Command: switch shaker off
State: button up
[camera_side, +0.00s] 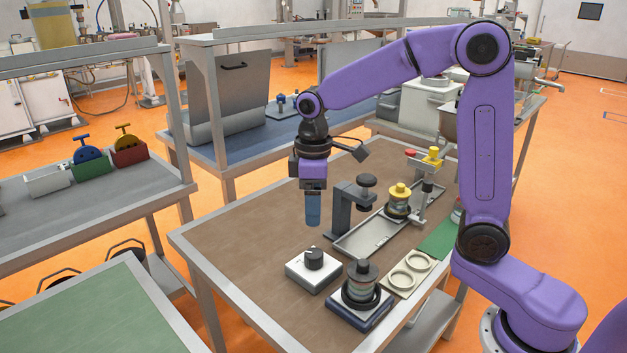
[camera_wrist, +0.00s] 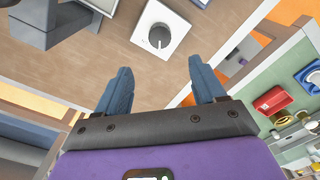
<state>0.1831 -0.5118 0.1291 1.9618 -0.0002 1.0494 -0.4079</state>
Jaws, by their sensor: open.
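A white box (camera_side: 299,275) with a dark round knob (camera_side: 314,259) on top sits on the brown table, near its front edge. Right beside it, a jar-like vessel (camera_side: 360,283) stands on a low dark blue-grey base (camera_side: 347,317). I cannot tell whether it is moving. My gripper (camera_side: 313,224) hangs above the table, fingers pointing down, behind and above the knob. In the wrist view, the white box (camera_wrist: 180,22) and knob (camera_wrist: 158,38) lie beyond the gap between the open, empty blue fingers of my gripper (camera_wrist: 160,68). A light pointer mark shows on the knob.
A dark bracket stand (camera_side: 340,210) is close to the right of my gripper. The table's left part is clear.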

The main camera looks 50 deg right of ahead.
notch_tip(320, 180, up, 5)
jog(key=shift+f, duration=0.1)
dwell(0.4)
jog(key=s+d+f+n, duration=0.1)
jog(key=s+f+n, duration=0.1)
jog(key=s, duration=1.1)
jog(key=s+d+f+n, duration=0.1)
jog(key=s+f, duration=0.4)
jog(key=s, duration=0.8)
jog(key=shift+s+d+f+n, duration=0.15)
jog(key=shift+f+n, duration=0.05)
jog(key=shift+n, duration=0.4)
